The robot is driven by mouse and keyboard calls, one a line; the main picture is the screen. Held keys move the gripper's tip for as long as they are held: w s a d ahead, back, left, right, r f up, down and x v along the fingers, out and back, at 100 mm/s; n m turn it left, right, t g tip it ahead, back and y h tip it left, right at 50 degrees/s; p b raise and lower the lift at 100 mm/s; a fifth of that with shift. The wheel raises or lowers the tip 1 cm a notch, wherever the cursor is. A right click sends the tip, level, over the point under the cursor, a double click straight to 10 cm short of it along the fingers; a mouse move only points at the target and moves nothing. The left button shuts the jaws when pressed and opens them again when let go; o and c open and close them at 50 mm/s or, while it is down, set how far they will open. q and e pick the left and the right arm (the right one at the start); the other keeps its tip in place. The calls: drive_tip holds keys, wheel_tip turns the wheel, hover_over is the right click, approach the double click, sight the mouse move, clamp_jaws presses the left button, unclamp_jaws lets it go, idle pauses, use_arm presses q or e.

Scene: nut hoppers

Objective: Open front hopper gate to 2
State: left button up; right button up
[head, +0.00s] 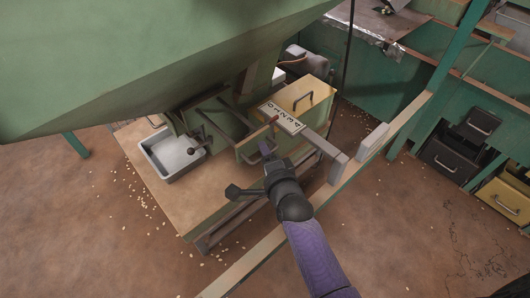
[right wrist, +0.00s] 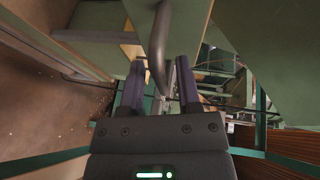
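The green hopper (head: 150,60) fills the upper left of the head view. Below its spout is a white scale plate (head: 283,117) marked 0 to 4. A gate lever (head: 258,131) with a reddish tip lies beside the plate, its tip near the plate's lower numbers; the exact reading is unclear. My right gripper (head: 265,147) is just below the lever. In the right wrist view, a curved grey bar (right wrist: 160,42) runs between the spread fingers of that gripper (right wrist: 160,85), with gaps visible beside it. My left gripper is not in view.
A grey metal tray (head: 173,153) sits on the wooden bench (head: 143,146) under the hopper. A wooden rail (head: 330,190) crosses beneath my right arm. Nuts are scattered on the floor.

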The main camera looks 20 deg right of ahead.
drive_tip(key=shift+s+r, duration=0.15)
drive_tip(key=s+p, duration=0.2)
drive_tip(key=s, duration=0.1)
drive_tip(key=s+r+p, duration=0.1)
drive_tip(key=s+p, duration=0.1)
drive_tip(key=s, duration=0.1)
drive_tip(key=s+p, duration=0.2)
drive_tip(key=s, duration=0.1)
drive_tip(key=shift+s+a+r, duration=0.2)
drive_tip(key=shift+a+r, duration=0.05)
drive_tip(key=shift+r, duration=0.05)
